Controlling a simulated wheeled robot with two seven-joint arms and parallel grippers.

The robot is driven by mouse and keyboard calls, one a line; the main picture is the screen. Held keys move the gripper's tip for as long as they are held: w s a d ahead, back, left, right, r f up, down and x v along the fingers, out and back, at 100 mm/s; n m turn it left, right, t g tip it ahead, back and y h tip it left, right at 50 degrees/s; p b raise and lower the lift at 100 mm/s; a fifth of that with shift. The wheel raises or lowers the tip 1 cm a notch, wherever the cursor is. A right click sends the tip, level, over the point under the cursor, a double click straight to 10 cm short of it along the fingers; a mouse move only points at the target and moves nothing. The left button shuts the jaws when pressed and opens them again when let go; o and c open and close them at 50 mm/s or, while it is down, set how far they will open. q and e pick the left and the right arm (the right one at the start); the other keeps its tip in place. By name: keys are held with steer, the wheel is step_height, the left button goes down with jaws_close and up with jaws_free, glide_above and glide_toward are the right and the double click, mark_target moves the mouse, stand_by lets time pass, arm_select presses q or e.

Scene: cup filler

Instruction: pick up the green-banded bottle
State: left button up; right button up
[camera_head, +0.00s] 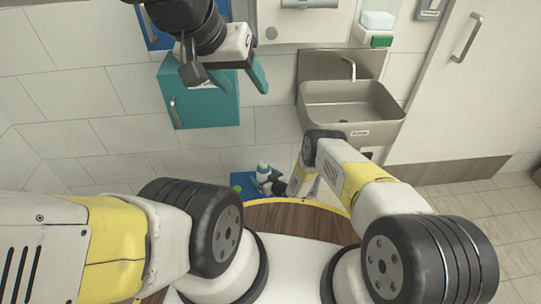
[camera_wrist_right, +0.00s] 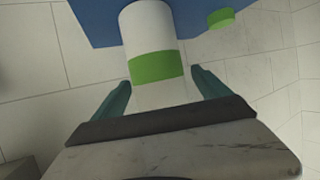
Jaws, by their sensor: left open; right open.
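The green-banded bottle (camera_wrist_right: 152,25) is white with a wide green band. In the head view the bottle (camera_head: 263,171) is small, beside my right gripper (camera_head: 276,184). My left gripper (camera_head: 244,80) is open and empty, high up in front of the teal cabinet.
A blue surface (camera_head: 238,178) lies by the bottle, with a small green object (camera_wrist_right: 221,18) on it. A teal cabinet (camera_head: 205,108) and a steel sink (camera_head: 350,105) are on the tiled wall. A round wooden top (camera_head: 290,222) lies in front. Floor at the right is clear.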

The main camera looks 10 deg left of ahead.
mark_target(263, 170)
steer(key=shift+c, duration=0.5)
jaws_close()
steer(key=shift+r, duration=0.1)
steer(key=shift+w+r, duration=0.1)
steer(key=shift+r, duration=0.7)
step_height(263, 170, up, 2)
steer(key=shift+r, duration=0.15)
steer(key=s+d+r, duration=0.1)
steer(key=s+d, duration=0.9)
steer(key=s, duration=0.2)
steer(key=shift+s, duration=0.3)
